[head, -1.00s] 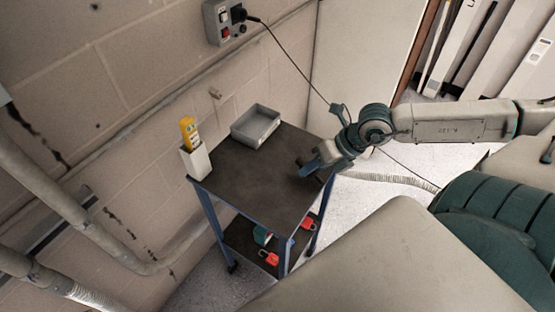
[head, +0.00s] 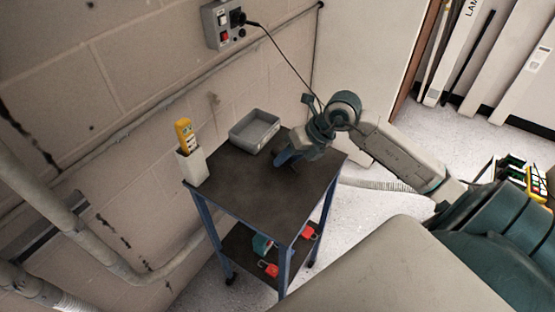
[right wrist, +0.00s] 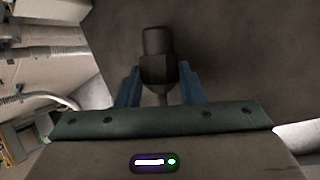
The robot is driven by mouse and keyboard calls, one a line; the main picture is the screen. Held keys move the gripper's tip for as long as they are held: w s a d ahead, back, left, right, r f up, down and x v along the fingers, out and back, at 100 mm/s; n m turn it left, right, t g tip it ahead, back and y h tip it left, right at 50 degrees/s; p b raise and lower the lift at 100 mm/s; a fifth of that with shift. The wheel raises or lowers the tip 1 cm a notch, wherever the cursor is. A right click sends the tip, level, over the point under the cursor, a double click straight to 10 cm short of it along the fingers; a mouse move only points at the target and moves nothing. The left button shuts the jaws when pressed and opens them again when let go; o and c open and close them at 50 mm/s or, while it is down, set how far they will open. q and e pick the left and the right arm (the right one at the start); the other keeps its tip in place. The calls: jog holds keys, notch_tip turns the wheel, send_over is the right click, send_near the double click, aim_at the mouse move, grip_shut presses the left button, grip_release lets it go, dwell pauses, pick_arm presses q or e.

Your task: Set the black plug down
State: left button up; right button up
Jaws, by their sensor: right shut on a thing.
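The black plug (right wrist: 157,55) is between the two blue fingers of my right gripper (right wrist: 158,88) in the right wrist view, with its body pointing away from the palm. In the head view my right gripper (head: 284,160) is low over the dark top of the trolley (head: 240,188), right of the grey tray. The gripper is shut on the plug. The plug is mostly hidden in the head view, and I cannot tell whether it touches the trolley top. My left gripper is not in view.
A grey tray (head: 254,130) and a white holder (head: 193,167) with a yellow device (head: 185,134) stand at the trolley's back and left. The front top is clear. A black cable (head: 283,55) runs from the wall socket box (head: 222,26) to my right wrist.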

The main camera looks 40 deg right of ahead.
aim_at(278, 151)
jog(key=w, duration=0.1)
jog(key=w+a, duration=0.1)
jog(key=w, duration=0.1)
jog(key=shift+p, duration=0.35)
jog(key=shift+w+f, duration=0.15)
jog(key=shift+w, duration=0.1)
notch_tip(278, 151, down, 3)
jog(key=shift+r+p, duration=0.2)
jog(key=shift+p, duration=0.55)
jog(key=shift+s+f, duration=0.1)
jog(key=shift+f, duration=0.3)
jog(key=shift+f, duration=0.15)
